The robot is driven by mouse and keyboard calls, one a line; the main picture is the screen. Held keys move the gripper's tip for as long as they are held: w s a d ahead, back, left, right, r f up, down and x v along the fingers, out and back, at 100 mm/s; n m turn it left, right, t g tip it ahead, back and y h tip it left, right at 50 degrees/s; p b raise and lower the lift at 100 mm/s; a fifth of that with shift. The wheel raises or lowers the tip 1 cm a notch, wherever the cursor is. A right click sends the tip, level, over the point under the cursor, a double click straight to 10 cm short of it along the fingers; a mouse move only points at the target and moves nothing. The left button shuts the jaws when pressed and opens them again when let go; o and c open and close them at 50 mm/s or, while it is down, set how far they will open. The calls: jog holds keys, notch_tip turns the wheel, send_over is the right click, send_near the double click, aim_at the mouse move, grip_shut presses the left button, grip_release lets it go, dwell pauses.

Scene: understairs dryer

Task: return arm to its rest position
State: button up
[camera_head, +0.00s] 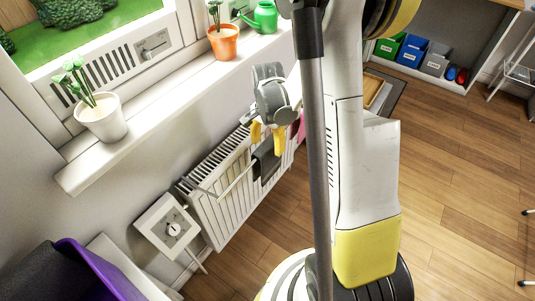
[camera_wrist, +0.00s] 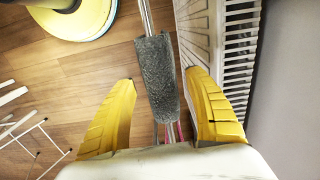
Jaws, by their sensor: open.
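My gripper (camera_head: 267,137) hangs over the radiator in the head view, its two yellow fingers spread. In the wrist view, the open fingers of my gripper (camera_wrist: 160,82) stand on either side of a grey fuzzy cloth (camera_wrist: 157,85). The cloth hangs over a metal rail in front of the radiator. I see no finger closed on it. In the head view a dark grey cloth (camera_head: 266,164) hangs on the rail just below my gripper. Whether the fingers touch it, I cannot tell.
The white radiator (camera_head: 215,203) stands under a windowsill (camera_head: 160,125) with a white pot (camera_head: 104,120), an orange pot (camera_head: 222,43) and a green watering can (camera_head: 262,17). A pink item (camera_head: 301,127) hangs farther along. Wooden floor (camera_head: 455,165) is open to the right.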

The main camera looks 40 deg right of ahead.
notch_tip(320, 180, up, 5)
jog(key=shift+f, duration=0.2)
jog(key=shift+a+r, duration=0.2)
jog(key=shift+r, duration=0.1)
jog(key=s+a+r+n+t, duration=0.7)
jog(key=s+a+r+n, duration=0.4)
jog(key=a+r+n, duration=0.3)
jog(key=shift+s+a+r, duration=0.3)
jog(key=shift+a+r, duration=0.3)
jog(key=shift+a, duration=0.1)
dwell(1.9)
